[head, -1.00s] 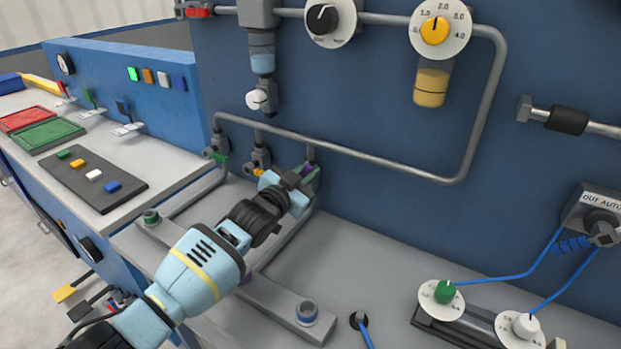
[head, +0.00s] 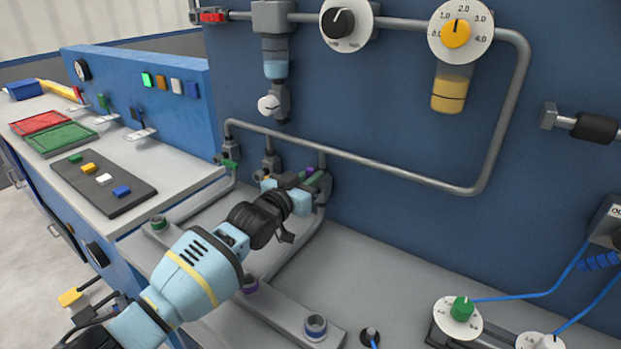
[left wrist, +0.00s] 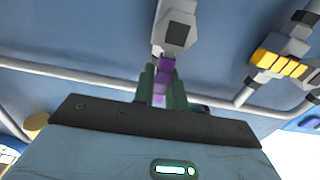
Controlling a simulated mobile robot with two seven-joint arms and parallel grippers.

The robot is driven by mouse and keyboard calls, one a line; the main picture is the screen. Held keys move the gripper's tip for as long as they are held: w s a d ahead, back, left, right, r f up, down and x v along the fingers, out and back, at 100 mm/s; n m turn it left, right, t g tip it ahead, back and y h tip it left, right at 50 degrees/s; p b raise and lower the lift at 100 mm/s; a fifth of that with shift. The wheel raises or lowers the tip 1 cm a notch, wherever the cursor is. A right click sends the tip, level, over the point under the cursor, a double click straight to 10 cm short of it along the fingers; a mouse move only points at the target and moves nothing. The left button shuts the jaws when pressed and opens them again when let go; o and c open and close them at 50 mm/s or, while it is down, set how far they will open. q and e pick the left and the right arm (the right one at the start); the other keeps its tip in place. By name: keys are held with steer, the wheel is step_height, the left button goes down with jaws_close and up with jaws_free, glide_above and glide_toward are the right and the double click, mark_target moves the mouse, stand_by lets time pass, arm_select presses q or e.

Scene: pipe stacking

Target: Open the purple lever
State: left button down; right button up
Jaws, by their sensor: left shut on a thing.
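The purple lever (left wrist: 166,68) sits between the two green fingers of my left gripper (left wrist: 162,88) in the left wrist view. The fingers are shut on it, and it points from the grey valve body (left wrist: 175,30) back toward my palm. In the head view, my left gripper (head: 313,180) is at the rightmost of the three small valves under the lower pipe. Only a small bit of purple (head: 309,171) shows there; the gripper hides most of the lever. My right gripper is not in view.
A green-lever valve (head: 230,152) and a yellow-lever valve (head: 270,167) stand close to the left. The grey pipe (head: 390,172) runs just above the gripper. A rail with coloured sockets (head: 315,326) lies on the bench below.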

arm_select(q)
steer(key=c, duration=1.5)
jaws_free()
steer(key=shift+o, duration=0.3)
steer(key=p+v, duration=0.1)
steer(key=v, duration=0.7)
steer(key=shift+w, duration=0.1)
